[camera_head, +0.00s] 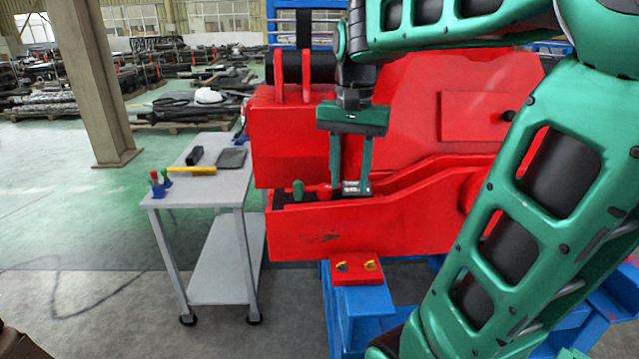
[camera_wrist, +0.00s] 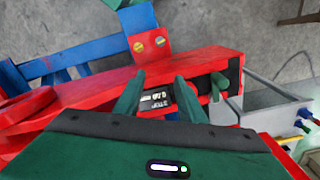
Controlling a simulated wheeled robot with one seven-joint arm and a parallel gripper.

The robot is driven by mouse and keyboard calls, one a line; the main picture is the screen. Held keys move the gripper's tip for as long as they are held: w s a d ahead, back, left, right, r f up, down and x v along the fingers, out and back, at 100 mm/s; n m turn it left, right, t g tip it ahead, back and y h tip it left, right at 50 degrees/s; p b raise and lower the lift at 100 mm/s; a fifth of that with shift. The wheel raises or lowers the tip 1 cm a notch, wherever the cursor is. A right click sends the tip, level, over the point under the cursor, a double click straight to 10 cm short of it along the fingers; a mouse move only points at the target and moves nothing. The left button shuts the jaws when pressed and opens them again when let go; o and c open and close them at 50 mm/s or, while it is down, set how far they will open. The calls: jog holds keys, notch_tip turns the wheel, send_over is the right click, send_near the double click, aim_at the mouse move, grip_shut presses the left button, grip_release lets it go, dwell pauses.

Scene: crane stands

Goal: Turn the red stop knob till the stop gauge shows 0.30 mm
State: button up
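My gripper (camera_head: 351,180) points down over the red machine, its two green fingers apart. In the wrist view, my gripper (camera_wrist: 159,78) shows nothing clearly held between the fingers. A small dark gauge with pale lettering (camera_head: 355,188) sits by the fingertips; it also shows between the fingers in the wrist view (camera_wrist: 156,101). Its digits are too small to read surely. A red knob-like part (camera_head: 323,192) lies just left of the fingers, beside a green-ended handle (camera_head: 298,188). The green handle shows right of the fingers in the wrist view (camera_wrist: 219,82). I cannot tell whether a finger touches the red part.
The red machine body (camera_head: 300,232) surrounds the gripper closely. A grey trolley (camera_head: 205,190) with tools stands left. Open floor lies farther left.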

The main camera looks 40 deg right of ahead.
aim_at(324, 187)
jog(key=w+r+m, duration=0.3)
jog(key=w+r, duration=0.3)
jog(key=w, duration=0.1)
jog(key=f, duration=1)
jog(key=shift+w+a+f, duration=0.1)
jog(key=shift+a+f, duration=0.1)
jog(key=shift+a, duration=0.2)
jog(key=c, duration=0.8)
